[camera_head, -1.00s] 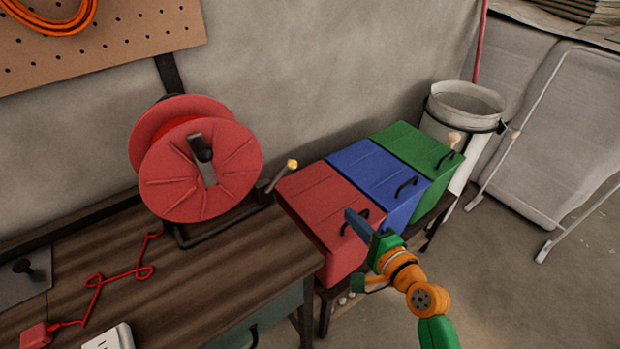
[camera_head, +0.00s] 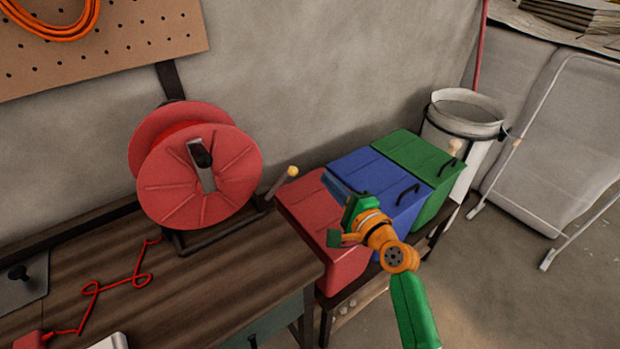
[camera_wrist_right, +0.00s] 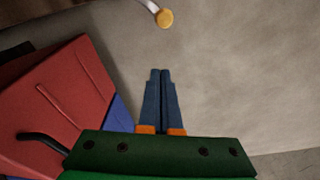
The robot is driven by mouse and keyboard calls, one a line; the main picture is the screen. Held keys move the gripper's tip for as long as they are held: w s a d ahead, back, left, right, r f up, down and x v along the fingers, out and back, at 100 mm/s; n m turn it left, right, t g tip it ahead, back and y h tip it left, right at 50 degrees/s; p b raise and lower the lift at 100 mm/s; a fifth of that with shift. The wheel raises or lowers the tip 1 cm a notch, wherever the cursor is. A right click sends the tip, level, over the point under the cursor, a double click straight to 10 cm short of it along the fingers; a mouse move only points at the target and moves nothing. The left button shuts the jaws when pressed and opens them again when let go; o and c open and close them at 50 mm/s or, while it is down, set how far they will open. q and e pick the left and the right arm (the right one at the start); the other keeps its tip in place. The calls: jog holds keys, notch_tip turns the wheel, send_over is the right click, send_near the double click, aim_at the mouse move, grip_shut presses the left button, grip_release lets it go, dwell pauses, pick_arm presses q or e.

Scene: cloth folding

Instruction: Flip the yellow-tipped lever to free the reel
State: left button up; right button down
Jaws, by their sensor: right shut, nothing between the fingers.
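The lever (camera_head: 279,186) with the yellow tip (camera_head: 292,171) sticks up and to the right from the reel's stand, at the right end of the workbench. In the right wrist view the yellow tip (camera_wrist_right: 165,18) is at the top, beyond the fingers and apart from them. The red reel (camera_head: 200,190) stands on the bench to the left of the lever. My right gripper (camera_head: 330,182) is over the red and blue boxes, just right of the lever. Its blue fingers (camera_wrist_right: 160,75) are together and empty. My left gripper is out of view.
A red box (camera_head: 308,205), a blue box (camera_head: 378,178) and a green box (camera_head: 425,155) with black handles stand right of the workbench (camera_head: 200,275). Red cord (camera_head: 110,287) lies on the bench. A white bucket (camera_head: 465,115) stands behind the green box.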

jog(key=a+p, duration=0.1)
jog(key=a, duration=0.1)
jog(key=a+r+p, duration=0.1)
jog(key=a, duration=0.1)
jog(key=shift+w+a, duration=0.2)
jog(key=shift+a, duration=0.05)
jog(key=shift+r, duration=0.1)
jog(key=shift+s+a+r+n, duration=0.1)
jog(key=shift+a+r+n, duration=0.1)
jog(key=shift+n, duration=0.2)
